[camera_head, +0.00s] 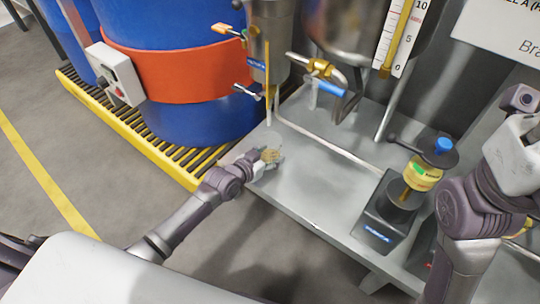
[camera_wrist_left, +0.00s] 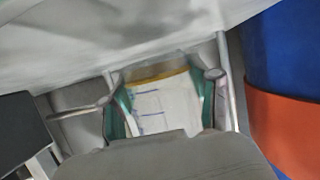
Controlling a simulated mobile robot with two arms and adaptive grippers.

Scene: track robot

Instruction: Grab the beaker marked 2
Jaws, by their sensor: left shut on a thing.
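My left gripper (camera_head: 267,160) is shut on a small clear beaker at the left end of the grey bench. In the left wrist view, the beaker (camera_wrist_left: 165,105) sits between the two fingers of the left gripper (camera_wrist_left: 165,112). It has a white face with blue lines and a yellowish band near its far edge. I cannot read a number on it. In the head view the beaker is small and mostly covered by the fingers. I cannot tell whether it touches the bench. My right arm shows at the right edge, with its fingers out of sight.
The grey metal bench (camera_head: 310,205) carries a black stand with a yellow-labelled bottle (camera_head: 422,175). A steel vessel with valves and thin pipes (camera_head: 320,150) stands above the bench. A blue drum with an orange band (camera_head: 170,72) stands on a yellow grated platform (camera_head: 115,125) at left.

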